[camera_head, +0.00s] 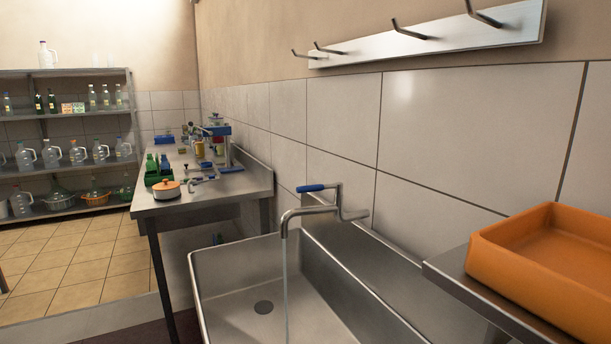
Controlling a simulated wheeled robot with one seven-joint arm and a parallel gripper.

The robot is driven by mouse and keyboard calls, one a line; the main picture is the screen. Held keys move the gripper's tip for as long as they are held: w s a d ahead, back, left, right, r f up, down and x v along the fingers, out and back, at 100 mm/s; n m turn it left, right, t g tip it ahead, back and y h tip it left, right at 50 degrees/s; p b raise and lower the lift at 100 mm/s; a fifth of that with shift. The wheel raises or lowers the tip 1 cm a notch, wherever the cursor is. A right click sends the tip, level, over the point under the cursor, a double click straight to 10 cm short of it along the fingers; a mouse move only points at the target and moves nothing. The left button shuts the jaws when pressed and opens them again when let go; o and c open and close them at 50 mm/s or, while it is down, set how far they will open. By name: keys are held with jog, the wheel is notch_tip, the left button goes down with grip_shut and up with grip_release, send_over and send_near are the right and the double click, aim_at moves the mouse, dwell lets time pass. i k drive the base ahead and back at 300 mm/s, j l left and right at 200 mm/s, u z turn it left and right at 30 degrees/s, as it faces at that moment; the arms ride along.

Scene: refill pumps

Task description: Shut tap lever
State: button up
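The tap (300,212) stands on the wall side of the steel sink. Its lever has a blue grip (312,187) that points left above the spout. A thin stream of water (285,285) runs straight down from the spout into the sink basin (230,310). My gripper is not in view, and nothing of mine touches the lever.
An orange tray (545,262) sits on a steel surface at the right. A steel table (225,188) with an orange-lidded pot (166,190) and other items stands beyond the sink. A hook rail (430,40) hangs on the wall. Shelves of bottles (65,75) stand at the far left. Space above the basin looks clear.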

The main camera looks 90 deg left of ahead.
aim_at(338, 186)
jog(key=i+j+u, duration=0.1)
jog(key=u, duration=0.7)
jog(key=l+u, duration=0.15)
jog(key=u, duration=0.3)
jog(key=l+u, duration=0.1)
jog(key=u, duration=0.4)
jog(key=k+j+u, duration=0.1)
jog(key=j+u, duration=0.15)
jog(key=u, duration=0.2)
jog(key=i+j+u, duration=0.35)
jog(key=i, duration=0.15)
jog(key=i+j+z, duration=0.15)
jog(key=j, duration=0.15)
jog(key=i+j+z, duration=0.15)
jog(key=j, duration=0.15)
jog(key=i+j+z, duration=0.15)
jog(key=j, duration=0.15)
jog(key=k, duration=0.1)
